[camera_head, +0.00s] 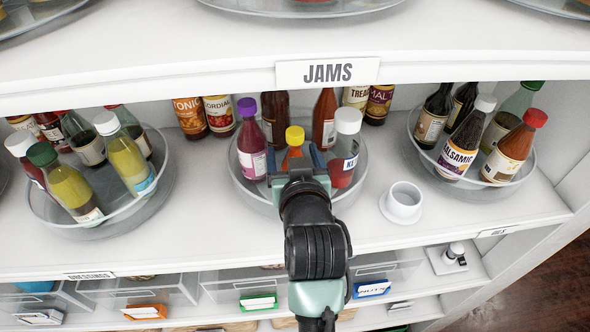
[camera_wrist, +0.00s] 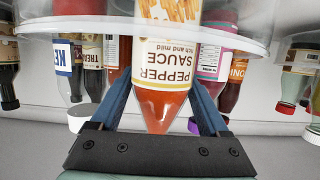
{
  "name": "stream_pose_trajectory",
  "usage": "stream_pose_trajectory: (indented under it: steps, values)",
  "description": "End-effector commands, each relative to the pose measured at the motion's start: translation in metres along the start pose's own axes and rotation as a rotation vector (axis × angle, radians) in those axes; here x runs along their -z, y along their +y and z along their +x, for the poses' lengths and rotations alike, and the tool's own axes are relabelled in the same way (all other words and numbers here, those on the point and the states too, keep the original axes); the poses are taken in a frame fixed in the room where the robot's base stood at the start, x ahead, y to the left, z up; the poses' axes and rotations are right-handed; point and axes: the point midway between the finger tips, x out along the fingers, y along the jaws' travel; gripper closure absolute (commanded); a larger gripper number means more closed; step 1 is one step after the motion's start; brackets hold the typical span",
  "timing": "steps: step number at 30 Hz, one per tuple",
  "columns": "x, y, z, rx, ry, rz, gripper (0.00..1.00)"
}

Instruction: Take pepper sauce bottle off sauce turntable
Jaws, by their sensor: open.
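The pepper sauce bottle shows an orange-red body and a yellow cap (camera_head: 295,136) in the head view, at the front of the clear round sauce turntable (camera_head: 246,197). In the wrist view the picture is upside down, and the bottle's "PEPPER SAUCE" label (camera_wrist: 172,58) is readable. The turntable rim (camera_wrist: 60,24) crosses the top there. My gripper (camera_head: 295,163) is open, with one blue finger on each side of the bottle. In the wrist view my gripper (camera_wrist: 160,85) straddles its tapering upper part. The cap is hidden there, and I cannot tell whether the fingers touch the glass.
A purple-capped bottle (camera_head: 252,145) stands left of the pepper sauce and a white-capped bottle (camera_head: 345,148) right, both close to my fingers. Taller bottles stand behind. The upper shelf edge with the JAMS label (camera_head: 327,72) overhangs. A white cup-shaped object (camera_head: 402,203) stands at right on the shelf.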

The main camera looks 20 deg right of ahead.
Motion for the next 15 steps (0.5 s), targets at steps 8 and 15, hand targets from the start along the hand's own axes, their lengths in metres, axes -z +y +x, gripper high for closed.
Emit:
stream_pose_trajectory:
  steps: [8, 15]
  values:
    - [-0.0004, -0.0001, 0.0019, 0.0, 0.0, 0.0, 0.23]
    - [-0.0004, -0.0001, 0.0017, 0.0, 0.0, 0.0, 0.66]
